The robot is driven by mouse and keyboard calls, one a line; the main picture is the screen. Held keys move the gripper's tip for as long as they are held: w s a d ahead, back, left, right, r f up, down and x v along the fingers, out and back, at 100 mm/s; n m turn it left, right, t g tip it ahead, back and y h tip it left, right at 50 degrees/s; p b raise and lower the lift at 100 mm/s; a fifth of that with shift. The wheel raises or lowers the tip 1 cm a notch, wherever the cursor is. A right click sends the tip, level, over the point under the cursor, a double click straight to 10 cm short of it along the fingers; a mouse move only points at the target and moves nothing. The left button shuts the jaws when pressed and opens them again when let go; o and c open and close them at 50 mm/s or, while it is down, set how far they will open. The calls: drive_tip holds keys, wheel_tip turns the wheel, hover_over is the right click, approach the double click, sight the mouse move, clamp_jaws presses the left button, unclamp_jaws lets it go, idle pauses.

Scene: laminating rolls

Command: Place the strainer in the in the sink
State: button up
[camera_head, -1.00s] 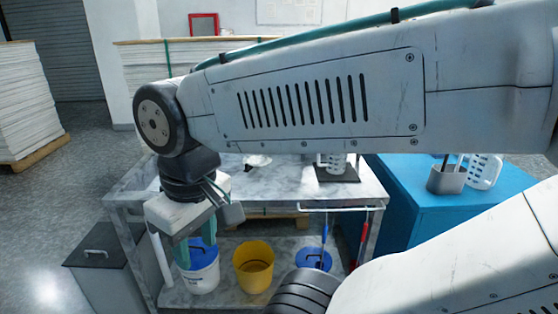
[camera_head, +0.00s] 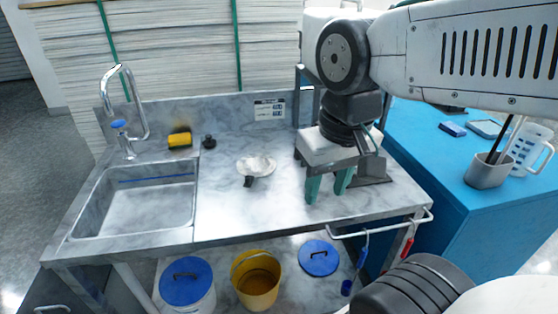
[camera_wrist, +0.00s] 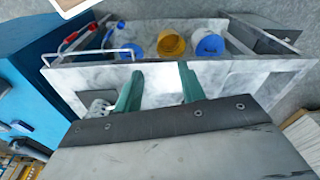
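The sink (camera_head: 140,205) is a rectangular basin set in the left of the grey marbled counter, and it looks empty. A round whitish thing with a short dark handle (camera_head: 257,164), which looks like the strainer, lies on the counter right of the sink. My gripper (camera_head: 328,188) is above the counter's right part, to the right of the strainer and apart from it. Its two green fingers point down, spread, with nothing between them. The fingers also show in the wrist view (camera_wrist: 160,90), where I cannot make out the strainer.
A tap (camera_head: 128,115) stands behind the sink. A yellow sponge (camera_head: 180,140) and a small black knob-like thing (camera_head: 209,142) lie near it. A blue cabinet (camera_head: 490,205) stands at right with a grey cup (camera_head: 487,172). A yellow bucket (camera_head: 256,285) is under the counter.

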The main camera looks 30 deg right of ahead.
drive_tip(key=w+f+m+y, duration=0.1)
drive_tip(key=w+m, duration=0.8)
drive_tip(key=w, duration=0.2)
drive_tip(key=m+y, duration=0.1)
drive_tip(key=m, duration=1.5)
approach(248, 175)
wheel_tip(248, 175, down, 2)
drive_tip(key=d, duration=0.1)
drive_tip(key=shift+t, duration=0.4)
drive_tip(key=x, duration=0.3)
drive_tip(key=a+x, duration=0.1)
drive_tip(key=x, duration=0.2)
drive_tip(key=shift+s+a, duration=0.1)
drive_tip(key=shift+a, duration=0.1)
drive_tip(key=shift+a+f, duration=0.1)
drive_tip(key=shift+f, duration=0.55)
clamp_jaws()
